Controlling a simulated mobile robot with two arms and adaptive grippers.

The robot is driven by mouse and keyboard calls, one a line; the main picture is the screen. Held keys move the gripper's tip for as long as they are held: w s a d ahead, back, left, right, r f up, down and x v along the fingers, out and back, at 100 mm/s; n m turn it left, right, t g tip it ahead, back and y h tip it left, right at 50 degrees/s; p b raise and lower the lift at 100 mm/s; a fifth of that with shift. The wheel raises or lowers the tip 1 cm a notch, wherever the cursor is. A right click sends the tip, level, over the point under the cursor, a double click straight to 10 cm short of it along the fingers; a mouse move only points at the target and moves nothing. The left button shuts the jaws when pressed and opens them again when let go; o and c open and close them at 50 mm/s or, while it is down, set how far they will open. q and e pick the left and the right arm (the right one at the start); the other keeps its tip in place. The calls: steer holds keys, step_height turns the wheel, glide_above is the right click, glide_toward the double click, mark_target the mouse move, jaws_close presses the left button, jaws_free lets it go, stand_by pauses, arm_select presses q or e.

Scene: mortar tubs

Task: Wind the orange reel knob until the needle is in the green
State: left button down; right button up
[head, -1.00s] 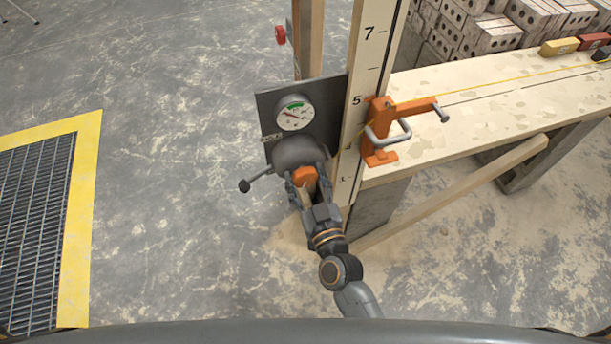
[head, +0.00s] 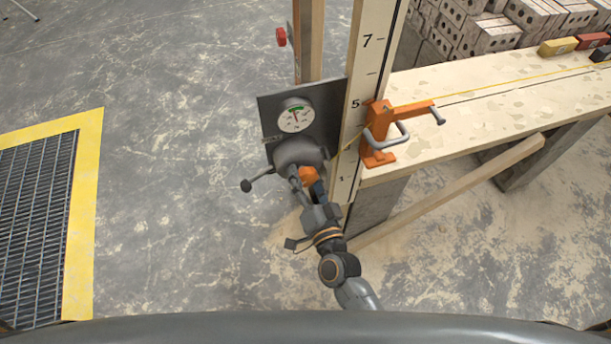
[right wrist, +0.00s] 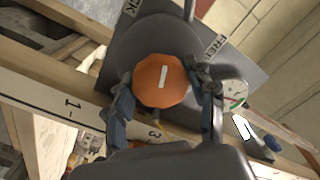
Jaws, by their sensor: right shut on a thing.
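The orange reel knob (head: 309,174) sits on the front of the dark round reel (head: 298,152). In the right wrist view the knob (right wrist: 160,80) is an orange many-sided cap with a white line, tilted a little from upright. My right gripper (head: 308,186) is shut on the knob, with one finger on each side. The round gauge (head: 296,115) is above the reel on a dark plate. Its red needle points up, close to the green band at the top of the dial; I cannot tell whether it is inside the band. My left gripper is not in view.
A dark lever with a ball end (head: 247,185) sticks out left of the reel. An orange clamp (head: 377,135) holds the numbered post (head: 366,65) beside the plank bench (head: 480,105). A yellow-edged floor grate (head: 35,220) lies at the left, with clear floor between.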

steer(key=shift+m, duration=0.9)
steer(key=shift+r, duration=0.1)
steer(key=o, duration=1.2)
steer(key=v, duration=1.2)
